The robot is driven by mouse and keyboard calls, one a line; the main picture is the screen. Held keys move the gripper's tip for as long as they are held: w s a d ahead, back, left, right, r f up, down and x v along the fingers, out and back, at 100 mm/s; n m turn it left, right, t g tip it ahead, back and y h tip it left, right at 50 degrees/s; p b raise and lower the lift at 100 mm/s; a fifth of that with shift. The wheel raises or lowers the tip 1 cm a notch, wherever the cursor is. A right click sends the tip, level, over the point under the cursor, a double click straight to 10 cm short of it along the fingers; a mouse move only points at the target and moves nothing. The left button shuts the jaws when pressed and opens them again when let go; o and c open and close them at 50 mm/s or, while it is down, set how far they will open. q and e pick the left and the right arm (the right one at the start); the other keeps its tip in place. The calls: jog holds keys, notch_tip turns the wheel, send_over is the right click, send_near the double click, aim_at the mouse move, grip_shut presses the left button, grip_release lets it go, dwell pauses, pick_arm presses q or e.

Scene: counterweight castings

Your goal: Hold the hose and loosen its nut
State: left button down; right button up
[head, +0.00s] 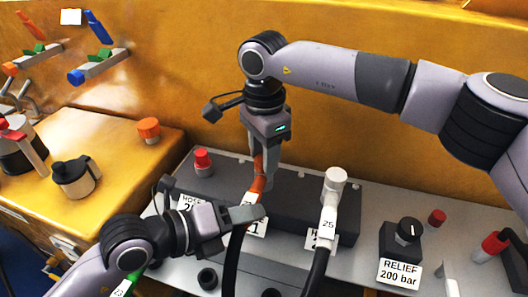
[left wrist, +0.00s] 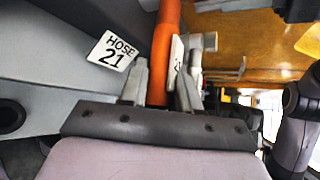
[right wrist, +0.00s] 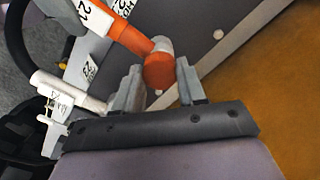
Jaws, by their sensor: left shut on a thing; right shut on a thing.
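The orange hose end (head: 257,186) stands at the dark manifold block, with a black hose running down from it. My left gripper (head: 258,213) is shut on the orange hose below its top; in the left wrist view the orange sleeve (left wrist: 160,85) passes between the fingers. My right gripper (head: 264,178) points down from above and is shut on the orange nut (head: 259,163) at the top of the hose. In the right wrist view the round orange nut (right wrist: 159,70) sits between the fingers. The fingers hide part of it in the head view.
A white hose end (head: 330,205) tagged 25 stands close to the right. A HOSE 21 label (left wrist: 113,50) is by the left gripper. A red cap (head: 203,160), a relief knob (head: 408,230) and a jug (head: 74,178) stand around. The orange wall is close behind.

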jog(key=o, duration=1.1)
jog(key=shift+c, duration=0.2)
notch_tip(320, 180, up, 12)
pick_arm(q)
jog(key=c, duration=0.7)
grip_release()
jog(key=shift+c, duration=0.2)
